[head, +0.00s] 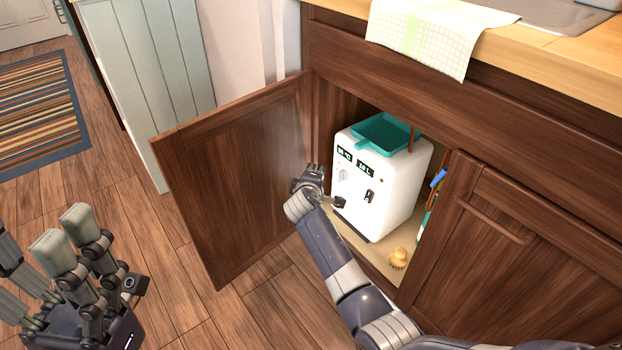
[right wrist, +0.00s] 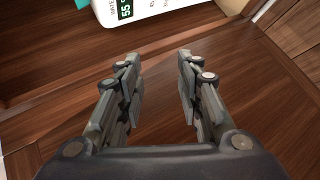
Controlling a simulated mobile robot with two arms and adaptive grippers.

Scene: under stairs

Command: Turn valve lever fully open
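A white appliance (head: 402,182) with two dark displays stands inside the open cabinet. Its front has a pale round knob (head: 343,175) and a small dark lever-like part (head: 369,196); I cannot tell for sure which is the valve lever. My right gripper (head: 328,188) is in front of the appliance's lower left front, apart from the dark part. In the right wrist view the right gripper (right wrist: 162,70) is open and empty, with the appliance's edge (right wrist: 150,10) beyond its fingertips. My left gripper (head: 42,248) is open and empty at the lower left, over the floor.
The open cabinet door (head: 240,180) stands left of my right arm. A teal tray (head: 385,133) lies on top of the appliance. A yellow brush (head: 398,258) sits on the cabinet floor. A closed door (head: 490,250) is at right.

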